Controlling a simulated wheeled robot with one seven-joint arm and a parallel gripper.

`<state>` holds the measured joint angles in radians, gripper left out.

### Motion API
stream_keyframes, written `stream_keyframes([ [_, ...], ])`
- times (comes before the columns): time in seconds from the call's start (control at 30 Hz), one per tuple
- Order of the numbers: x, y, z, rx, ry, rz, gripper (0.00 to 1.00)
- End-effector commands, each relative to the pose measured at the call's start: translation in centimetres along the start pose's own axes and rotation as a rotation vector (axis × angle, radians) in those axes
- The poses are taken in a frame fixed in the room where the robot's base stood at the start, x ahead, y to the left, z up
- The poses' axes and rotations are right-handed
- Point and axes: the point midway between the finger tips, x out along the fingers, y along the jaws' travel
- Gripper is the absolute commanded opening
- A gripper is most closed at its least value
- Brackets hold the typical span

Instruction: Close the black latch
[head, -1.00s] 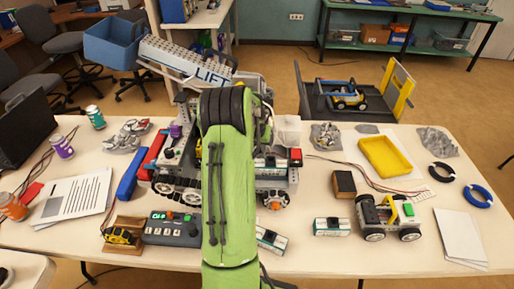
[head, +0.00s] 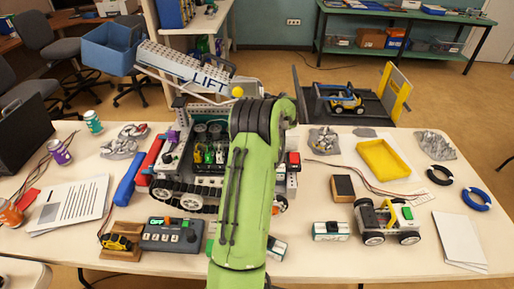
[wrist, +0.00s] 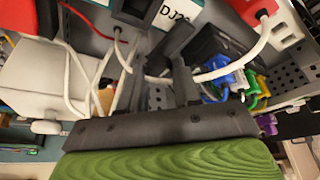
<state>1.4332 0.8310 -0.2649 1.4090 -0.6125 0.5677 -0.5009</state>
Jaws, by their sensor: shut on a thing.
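My gripper (wrist: 163,62) shows in the wrist view with its two dark fingers close together, shut on a small dark piece that looks like the black latch. The fingers cover most of it, so its position is hard to read. A grey perforated plate (wrist: 155,96) and a white cable (wrist: 245,55) lie right by the fingers. In the head view my green arm reaches over the tracked robot (head: 185,192) and hides my gripper and the latch. The tracked robot's lid marked LIFT (head: 183,66) stands raised at its back.
A dark box (wrist: 215,52) and blue, yellow and green plugs (wrist: 245,80) crowd the right of my fingers. A grey control box (head: 172,235) stands in front of the tracked robot. A small wheeled robot (head: 388,220) and yellow tray (head: 383,158) stand at the right.

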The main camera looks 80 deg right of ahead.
Motion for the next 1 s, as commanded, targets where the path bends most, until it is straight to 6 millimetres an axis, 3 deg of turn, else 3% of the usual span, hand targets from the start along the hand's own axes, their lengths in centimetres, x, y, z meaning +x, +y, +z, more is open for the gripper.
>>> stream_keyframes([
  [0.8, 0.0, 0.1, -0.01, -0.106, 0.0, -0.043, 0.02],
  [0.83, 0.0, 0.1, -0.01, -0.105, 0.0, -0.043, 0.37],
  [0.97, 0.0, 0.1, -0.01, -0.105, 0.0, -0.043, 0.57],
  [1.0, 0.0, 0.1, -0.01, -0.105, 0.0, -0.043, 0.58],
])
